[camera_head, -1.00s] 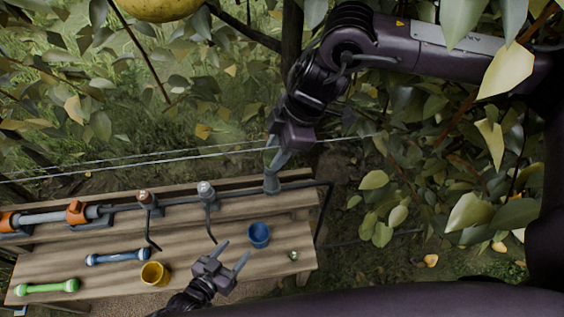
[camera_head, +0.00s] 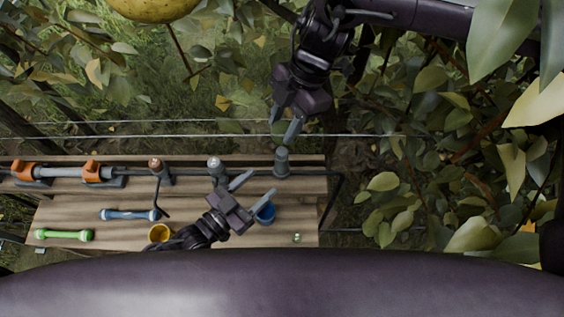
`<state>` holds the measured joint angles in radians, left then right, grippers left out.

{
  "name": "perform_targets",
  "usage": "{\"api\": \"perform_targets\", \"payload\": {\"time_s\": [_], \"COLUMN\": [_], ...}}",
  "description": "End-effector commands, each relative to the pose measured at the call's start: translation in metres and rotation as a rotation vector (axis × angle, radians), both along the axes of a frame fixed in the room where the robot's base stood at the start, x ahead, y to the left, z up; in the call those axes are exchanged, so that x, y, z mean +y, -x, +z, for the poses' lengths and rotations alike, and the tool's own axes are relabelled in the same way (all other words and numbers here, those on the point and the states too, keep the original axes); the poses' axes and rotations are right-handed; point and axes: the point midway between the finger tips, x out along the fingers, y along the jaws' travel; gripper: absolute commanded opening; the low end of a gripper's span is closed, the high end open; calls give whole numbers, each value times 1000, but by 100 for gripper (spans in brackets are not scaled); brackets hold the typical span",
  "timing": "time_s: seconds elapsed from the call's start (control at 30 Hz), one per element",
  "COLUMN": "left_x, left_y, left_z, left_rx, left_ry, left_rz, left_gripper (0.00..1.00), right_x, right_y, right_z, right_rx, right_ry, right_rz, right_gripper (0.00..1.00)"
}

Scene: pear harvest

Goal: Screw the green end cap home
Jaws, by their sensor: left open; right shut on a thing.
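My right gripper (camera_head: 283,130) is at the upper centre, above and apart from the grey upright fitting (camera_head: 281,166) at the right end of the pipe on the bench. Its jaws are shut on a small dark green piece (camera_head: 278,128), which looks like the green end cap; the fingers partly hide it. My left gripper (camera_head: 262,183) is lower, with its fingers spread and empty, just above the blue cup (camera_head: 265,213). A small green and white item (camera_head: 296,238) lies at the right of the bench top; it is too small to identify.
The wooden bench (camera_head: 90,213) holds a yellow cup (camera_head: 159,233), a blue-handled tool (camera_head: 129,214) and a green-handled tool (camera_head: 64,235). Wires cross behind the bench. Leaves (camera_head: 505,200) crowd the right side.

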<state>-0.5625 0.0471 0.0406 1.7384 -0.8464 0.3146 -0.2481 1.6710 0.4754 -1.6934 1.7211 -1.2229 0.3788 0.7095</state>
Motion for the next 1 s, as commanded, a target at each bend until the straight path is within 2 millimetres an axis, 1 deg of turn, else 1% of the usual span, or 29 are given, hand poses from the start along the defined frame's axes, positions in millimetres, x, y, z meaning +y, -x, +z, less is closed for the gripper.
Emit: {"api": "perform_targets", "payload": {"time_s": [0.03, 0.3, 0.4, 0.5, 0.7, 1.0], "left_x": [-6, -43, -55, -64, -73, -74], "left_y": [-7, -45, -56, -65, -74, -74], "left_z": [1, 1, 1, 1, 0, 0], "left_rx": [-4, -2, -2, -2, 0, 0], "left_ry": [2, 2, 2, 1, -1, -1], "left_rz": [1, 2, 0, 1, 1, 0], "left_gripper": [56, 56, 56, 56, 56, 56], "right_x": [0, 0, 0, 0, 0, 0], "right_y": [0, 0, 0, 0, 0, 0], "right_z": [0, 0, 0, 0, 0, 0], "right_rx": [0, 0, 0, 0, 0, 0], "right_ry": [0, 0, 0, 0, 0, 0], "right_rz": [0, -1, -1, -1, -1, -1], "right_gripper": [12, 12, 12, 12, 12, 12]}}
